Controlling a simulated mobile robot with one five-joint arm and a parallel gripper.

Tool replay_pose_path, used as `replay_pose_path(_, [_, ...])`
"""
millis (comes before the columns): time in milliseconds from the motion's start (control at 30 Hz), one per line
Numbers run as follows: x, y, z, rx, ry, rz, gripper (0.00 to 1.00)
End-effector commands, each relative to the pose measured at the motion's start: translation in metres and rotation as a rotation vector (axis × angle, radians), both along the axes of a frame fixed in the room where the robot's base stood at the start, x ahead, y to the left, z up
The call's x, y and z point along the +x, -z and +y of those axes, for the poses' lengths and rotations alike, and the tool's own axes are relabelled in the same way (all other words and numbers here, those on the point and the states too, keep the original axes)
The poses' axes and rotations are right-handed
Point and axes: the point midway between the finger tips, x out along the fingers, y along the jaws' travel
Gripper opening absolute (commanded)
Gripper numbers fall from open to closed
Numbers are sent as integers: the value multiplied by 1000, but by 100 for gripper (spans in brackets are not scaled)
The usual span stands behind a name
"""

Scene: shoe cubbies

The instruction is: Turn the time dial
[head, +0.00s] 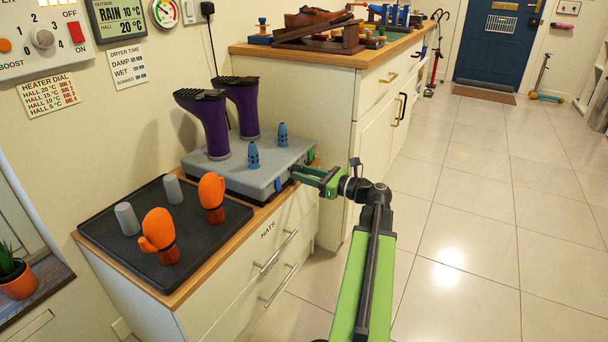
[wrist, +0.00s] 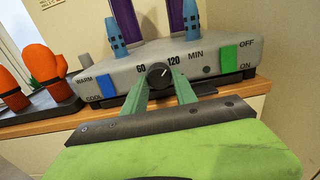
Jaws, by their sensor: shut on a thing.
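The time dial (wrist: 160,75) is a round black knob with a pale pointer mark on the front face of a grey dryer box (wrist: 205,68). In the wrist view the numbers 60 and 120 and the word MIN stand above it, and the pointer is turned toward the upper right, near 120. My gripper (wrist: 161,86) has its two green fingers on either side of the dial, shut on it. In the head view my gripper (head: 297,172) reaches the front of the dryer box (head: 215,178); the dial is hidden there.
A blue slider (wrist: 105,83) marked WARM and COOL is left of the dial; a green switch (wrist: 229,58) marked OFF and ON is right. Purple boots (head: 243,105) and blue pegs (head: 253,155) stand on the box. Orange mittens (head: 159,236) stand on a black tray (head: 190,262).

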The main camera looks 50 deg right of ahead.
Motion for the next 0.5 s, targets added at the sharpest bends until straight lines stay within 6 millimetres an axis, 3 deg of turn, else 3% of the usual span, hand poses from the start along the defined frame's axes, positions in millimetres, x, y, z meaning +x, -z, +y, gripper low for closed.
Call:
replay_pose_path(33, [-1, 1, 0, -2, -1, 3, 35])
replay_pose_path(200, [-1, 1, 0, -1, -1, 2, 54])
replay_pose_path(500, [-2, 0, 0, -1, 0, 1, 54])
